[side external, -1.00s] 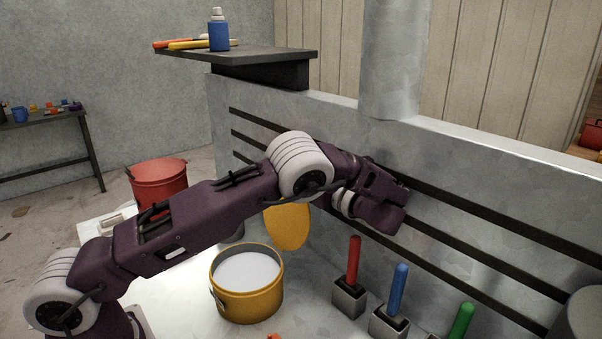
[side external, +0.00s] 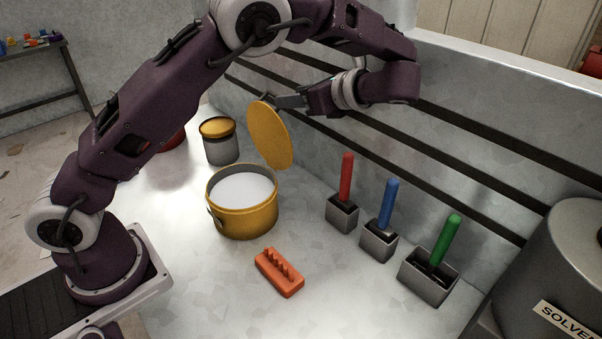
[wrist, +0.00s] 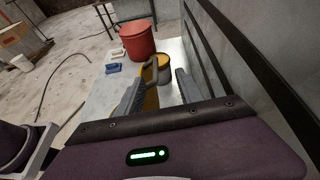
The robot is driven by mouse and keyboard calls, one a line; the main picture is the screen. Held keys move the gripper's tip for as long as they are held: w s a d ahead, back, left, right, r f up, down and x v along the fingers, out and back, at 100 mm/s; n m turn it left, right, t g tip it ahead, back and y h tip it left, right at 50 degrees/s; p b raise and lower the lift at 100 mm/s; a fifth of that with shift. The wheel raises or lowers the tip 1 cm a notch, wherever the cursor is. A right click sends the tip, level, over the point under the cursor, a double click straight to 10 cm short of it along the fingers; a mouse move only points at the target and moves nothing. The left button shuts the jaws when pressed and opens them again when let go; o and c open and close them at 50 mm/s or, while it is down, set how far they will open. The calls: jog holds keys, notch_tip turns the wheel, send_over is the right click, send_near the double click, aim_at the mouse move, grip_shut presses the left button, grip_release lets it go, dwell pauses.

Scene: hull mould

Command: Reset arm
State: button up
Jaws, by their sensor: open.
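My gripper (side external: 284,101) is open and hangs in the air near the slatted wall, above the bench. I cannot tell whether the fingers touch the lid. In the wrist view the two ridged fingers (wrist: 158,95) are spread apart, and yellow shows between them. My arm is raised and bent over the pot.
Red (side external: 346,178), blue (side external: 388,207) and green (side external: 447,240) handles stand in grey holders (side external: 428,283) along the wall. An orange toothed block (side external: 279,273) lies in front of the pot. A grey can with a yellow top (side external: 221,146) stands behind. A solvent drum (side external: 570,270) is at right.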

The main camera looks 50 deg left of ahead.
jog(key=s+a+r+n+t+h, duration=0.1)
jog(key=s+r+n+h, duration=0.1)
jog(key=s+n+h, duration=0.35)
jog(key=s+a+r+n+h, duration=0.1)
jog(key=s+r+n+h, duration=0.15)
jog(key=s, duration=0.65)
jog(key=s+d+f+n+t+h, duration=0.1)
jog(key=s+d+n+t+h, duration=0.4)
jog(key=s+d+n, duration=0.7)
jog(key=w+a+f+m+g+y, duration=0.3)
jog(key=a+f+m+y, duration=0.1)
jog(key=f+m+y, duration=0.55)
jog(key=w+a+f+m+g+y, duration=0.2)
jog(key=a+f+m+y, duration=0.2)
jog(key=f+m+y, duration=0.6)
jog(key=a+h, duration=0.2)
jog(key=a, duration=0.5)
jog(key=shift+f+n, duration=0.3)
jog(key=shift+n, duration=0.05)
